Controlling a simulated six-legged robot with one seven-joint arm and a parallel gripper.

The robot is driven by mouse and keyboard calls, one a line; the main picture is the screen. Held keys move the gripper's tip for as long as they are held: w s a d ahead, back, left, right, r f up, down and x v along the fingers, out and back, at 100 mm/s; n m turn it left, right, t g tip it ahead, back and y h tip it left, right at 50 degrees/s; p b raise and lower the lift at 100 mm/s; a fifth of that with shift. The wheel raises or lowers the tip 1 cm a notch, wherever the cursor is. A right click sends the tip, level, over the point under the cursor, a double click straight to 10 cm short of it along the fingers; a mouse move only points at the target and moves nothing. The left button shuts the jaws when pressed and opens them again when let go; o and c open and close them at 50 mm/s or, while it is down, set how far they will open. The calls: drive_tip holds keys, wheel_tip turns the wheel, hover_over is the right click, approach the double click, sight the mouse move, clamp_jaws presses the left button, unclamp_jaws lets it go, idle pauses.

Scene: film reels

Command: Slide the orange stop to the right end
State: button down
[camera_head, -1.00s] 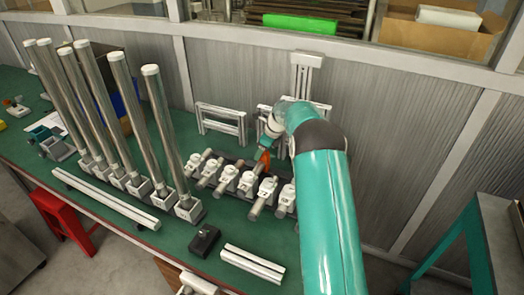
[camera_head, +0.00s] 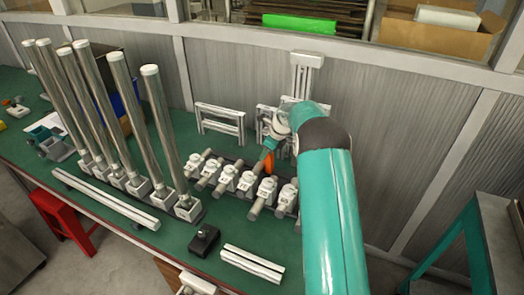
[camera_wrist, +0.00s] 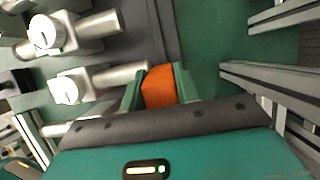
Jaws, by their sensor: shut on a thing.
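The orange stop (camera_wrist: 159,86) sits between the two teal fingers of my gripper (camera_wrist: 160,90) in the wrist view, and the fingers are shut on it. In the head view the orange stop (camera_head: 269,160) shows as a small patch beside my gripper (camera_head: 268,154), behind the row of white-and-metal fittings (camera_head: 247,180). In the wrist view it lies at the edge of a dark strip (camera_wrist: 160,35), close to the metal cylinder end of one fitting (camera_wrist: 100,82). My teal arm partly hides the right end of the row.
Tall metal tubes (camera_head: 166,130) stand in a line to the left. Small aluminium frames (camera_head: 221,119) stand behind the row, near the wall. A black block (camera_head: 204,239) and white rails (camera_head: 252,263) lie in front on the green bench.

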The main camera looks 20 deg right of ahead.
drive_tip(key=s+d, duration=2)
drive_tip(key=shift+s, duration=0.2)
drive_tip(key=shift+d, duration=0.15)
drive_tip(key=c, duration=1)
unclamp_jaws()
drive_tip(key=shift+s, duration=0.15)
drive_tip(key=shift+c, duration=0.2)
drive_tip(key=shift+w, duration=0.2)
drive_tip(key=v, duration=1.3)
drive_tip(key=shift+r, duration=0.35)
drive_tip(key=shift+s, duration=0.15)
